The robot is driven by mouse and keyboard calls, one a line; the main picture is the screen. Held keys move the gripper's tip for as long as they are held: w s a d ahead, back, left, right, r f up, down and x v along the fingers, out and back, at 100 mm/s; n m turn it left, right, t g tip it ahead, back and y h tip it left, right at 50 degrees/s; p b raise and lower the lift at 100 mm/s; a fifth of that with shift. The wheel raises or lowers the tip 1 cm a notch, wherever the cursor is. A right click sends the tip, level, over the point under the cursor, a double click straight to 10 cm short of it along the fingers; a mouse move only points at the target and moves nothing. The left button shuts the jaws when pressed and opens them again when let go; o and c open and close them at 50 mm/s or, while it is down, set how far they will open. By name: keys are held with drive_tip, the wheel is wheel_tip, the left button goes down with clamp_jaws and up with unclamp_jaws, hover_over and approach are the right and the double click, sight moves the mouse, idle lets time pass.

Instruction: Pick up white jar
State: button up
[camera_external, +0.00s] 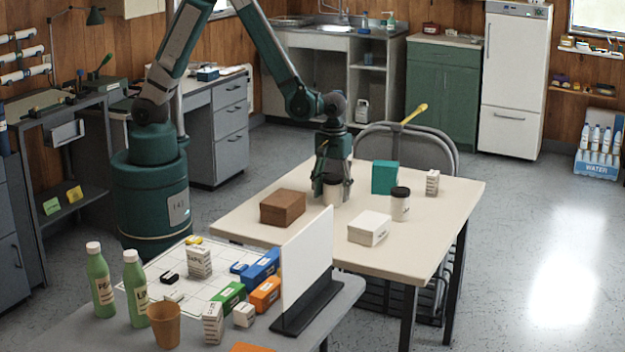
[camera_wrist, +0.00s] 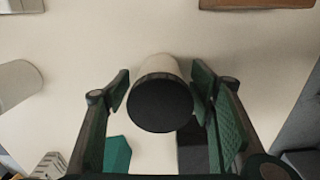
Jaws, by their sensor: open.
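A white jar with a black lid (camera_external: 332,195) stands upright on the beige table, directly below my gripper (camera_external: 332,178). In the wrist view this white jar (camera_wrist: 158,68) sits between the two open fingers of my gripper (camera_wrist: 160,84), its black lid facing the camera. A gap shows at the left finger; the right finger is very close to the jar, and I cannot tell if it touches. A second white jar with a black lid (camera_external: 400,208) stands to the right; its white body shows at the left edge of the wrist view (camera_wrist: 16,84).
On the beige table (camera_external: 440,215) are a brown box (camera_external: 283,207) left of the jar, a teal box (camera_external: 385,177), a white box (camera_external: 369,229) and a small labelled carton (camera_external: 432,182). A white upright panel (camera_external: 306,255) stands in front, on the nearer grey table.

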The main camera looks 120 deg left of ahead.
drive_tip(key=shift+f, duration=0.3)
idle(0.4)
drive_tip(key=c, duration=1.1)
